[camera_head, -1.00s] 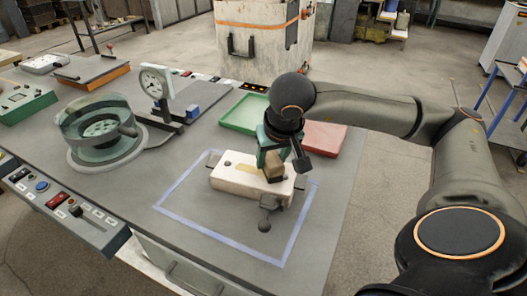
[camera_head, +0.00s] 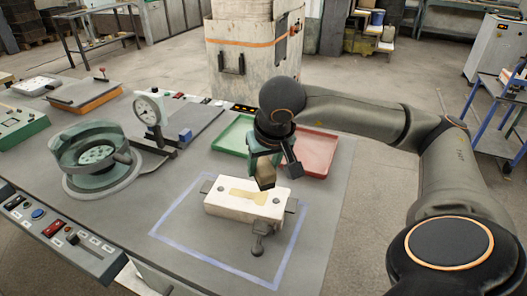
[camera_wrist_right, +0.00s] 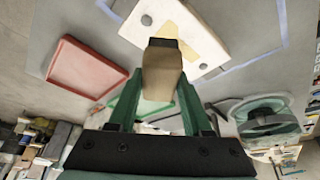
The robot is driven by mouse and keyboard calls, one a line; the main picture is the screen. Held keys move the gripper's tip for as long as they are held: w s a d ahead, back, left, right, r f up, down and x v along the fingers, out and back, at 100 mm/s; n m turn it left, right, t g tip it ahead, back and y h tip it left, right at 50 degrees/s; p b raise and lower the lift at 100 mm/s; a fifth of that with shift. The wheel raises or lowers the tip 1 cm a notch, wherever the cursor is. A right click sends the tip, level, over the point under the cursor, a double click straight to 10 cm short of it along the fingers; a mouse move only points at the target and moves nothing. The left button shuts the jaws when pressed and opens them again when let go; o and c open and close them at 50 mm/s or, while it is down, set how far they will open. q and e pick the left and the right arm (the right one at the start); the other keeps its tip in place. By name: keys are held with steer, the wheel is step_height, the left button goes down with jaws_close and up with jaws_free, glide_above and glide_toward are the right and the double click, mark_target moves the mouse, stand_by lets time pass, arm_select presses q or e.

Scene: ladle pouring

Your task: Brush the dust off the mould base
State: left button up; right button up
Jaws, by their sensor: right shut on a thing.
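The mould base (camera_head: 228,208) is a pale block on the table, with a tan dust patch (camera_head: 243,195) on its top. It also shows in the right wrist view (camera_wrist_right: 203,32). My right gripper (camera_head: 263,166), with green fingers, is shut on a small brush (camera_head: 266,180). In the right wrist view the brush (camera_wrist_right: 162,72) has a wooden body and a dark tip between the fingers (camera_wrist_right: 157,95). The brush is at the back edge of the mould base. I cannot tell whether it touches. My left gripper is not in view.
A blue outline surrounds the mould base. A green tray (camera_head: 231,136) and a red tray (camera_head: 318,152) lie behind it. A round green fixture (camera_head: 92,160) and a dial gauge (camera_head: 148,109) stand to the left. A control panel (camera_head: 62,236) lines the front left edge.

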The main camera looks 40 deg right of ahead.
mark_target(261, 161)
steer(key=shift+r, duration=0.3)
steer(key=shift+r, duration=0.2)
step_height(261, 161, up, 3)
steer(key=shift+f+p, duration=0.15)
steer(key=shift+p, duration=1.1)
